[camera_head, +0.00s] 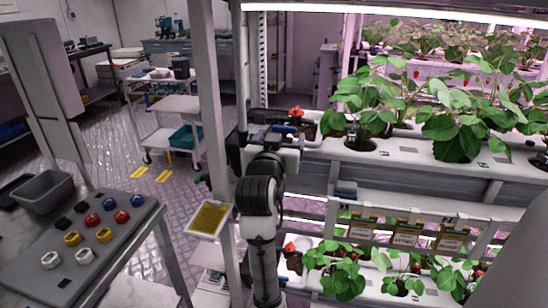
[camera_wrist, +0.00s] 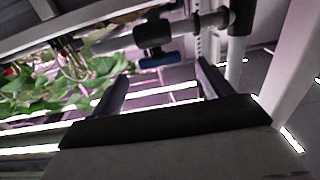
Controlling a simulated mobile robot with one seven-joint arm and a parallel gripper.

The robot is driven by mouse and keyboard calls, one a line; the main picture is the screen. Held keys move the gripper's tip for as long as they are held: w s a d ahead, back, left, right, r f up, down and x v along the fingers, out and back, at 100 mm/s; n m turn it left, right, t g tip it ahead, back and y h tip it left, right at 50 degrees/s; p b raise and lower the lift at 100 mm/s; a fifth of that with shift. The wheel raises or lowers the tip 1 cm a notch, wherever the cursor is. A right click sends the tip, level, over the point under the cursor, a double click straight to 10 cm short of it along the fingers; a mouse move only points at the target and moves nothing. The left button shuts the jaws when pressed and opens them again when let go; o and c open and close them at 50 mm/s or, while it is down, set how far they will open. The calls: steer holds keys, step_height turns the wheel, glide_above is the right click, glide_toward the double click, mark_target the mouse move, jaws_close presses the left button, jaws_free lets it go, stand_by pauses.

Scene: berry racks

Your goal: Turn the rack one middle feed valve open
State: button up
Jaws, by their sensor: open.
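The feed valve in front of my gripper has a dark body (camera_wrist: 153,34) and a blue handle (camera_wrist: 160,60). It sits on a grey pipe (camera_wrist: 110,43) at the rack's end. The handle looks roughly parallel to the pipe. In the wrist view my gripper (camera_wrist: 163,72) is open, with one finger on each side of the handle and a visible gap to each. I cannot tell the depth between fingertips and handle. In the head view my arm largely hides the gripper, and a bit of blue (camera_head: 284,129) shows near the upper shelf's end.
A rack post (camera_head: 210,100) stands left of my arm. Strawberry plants (camera_head: 455,125) fill the white upper trough (camera_head: 400,155).

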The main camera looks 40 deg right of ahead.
steer(key=b+v, duration=0.1)
steer(key=v, duration=0.7)
steer(key=shift+s, duration=0.1)
